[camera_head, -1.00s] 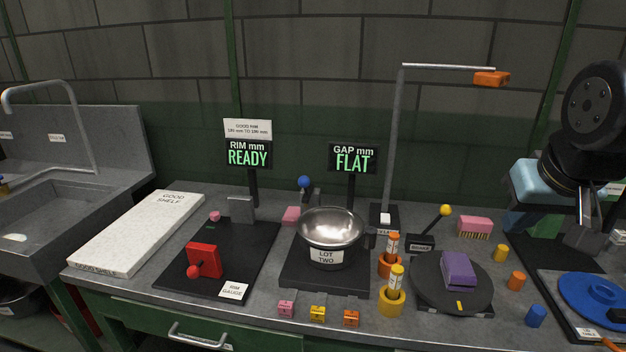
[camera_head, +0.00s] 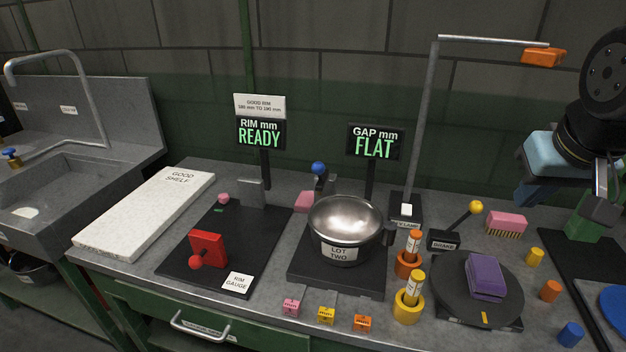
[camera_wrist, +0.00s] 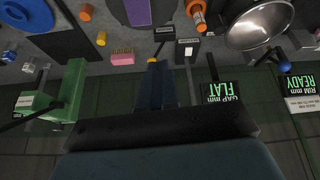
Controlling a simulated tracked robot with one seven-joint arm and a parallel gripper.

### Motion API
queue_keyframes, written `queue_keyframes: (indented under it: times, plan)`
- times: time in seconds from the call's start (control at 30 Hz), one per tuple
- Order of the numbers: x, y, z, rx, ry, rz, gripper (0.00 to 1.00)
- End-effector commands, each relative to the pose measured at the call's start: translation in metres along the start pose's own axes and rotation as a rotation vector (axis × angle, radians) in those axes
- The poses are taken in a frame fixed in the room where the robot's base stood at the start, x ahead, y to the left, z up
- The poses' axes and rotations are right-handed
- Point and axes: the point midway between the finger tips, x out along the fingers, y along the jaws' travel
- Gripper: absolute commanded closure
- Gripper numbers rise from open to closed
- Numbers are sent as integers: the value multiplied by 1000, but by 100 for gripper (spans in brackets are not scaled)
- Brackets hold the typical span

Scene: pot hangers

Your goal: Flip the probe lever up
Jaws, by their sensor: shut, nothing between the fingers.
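A lever with a blue knob (camera_head: 318,168) stands behind the steel bowl (camera_head: 345,218), left of the GAP display (camera_head: 375,143). Its knob is raised above its mount, and I see no label on it. It also shows in the wrist view (camera_wrist: 284,66), far to the right. A second lever with a yellow knob (camera_head: 476,207) leans up to the right from a block marked BRAKE. My gripper (camera_head: 598,210) is at the far right, above the counter and well away from the blue knob. It is shut and empty, with its fingers (camera_wrist: 158,85) pointing over the counter in the wrist view.
A tall grey post (camera_head: 426,130) carries an arm with an orange head (camera_head: 543,58) between my gripper and the blue knob. The bowl, labelled LOT TWO, sits on a black base. A turntable (camera_head: 450,288) holds a purple block. A sink is at far left.

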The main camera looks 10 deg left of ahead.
Motion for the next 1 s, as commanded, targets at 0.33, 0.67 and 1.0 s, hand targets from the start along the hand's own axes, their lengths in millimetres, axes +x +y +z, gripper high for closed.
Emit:
queue_keyframes:
  times: [0.33, 0.67, 1.0]
  plan:
    - [50, -17, -11, -443, -277, 118, 100]
    - [94, -57, -33, -963, -483, 331, 100]
    - [133, -139, -58, -1503, -564, 643, 100]
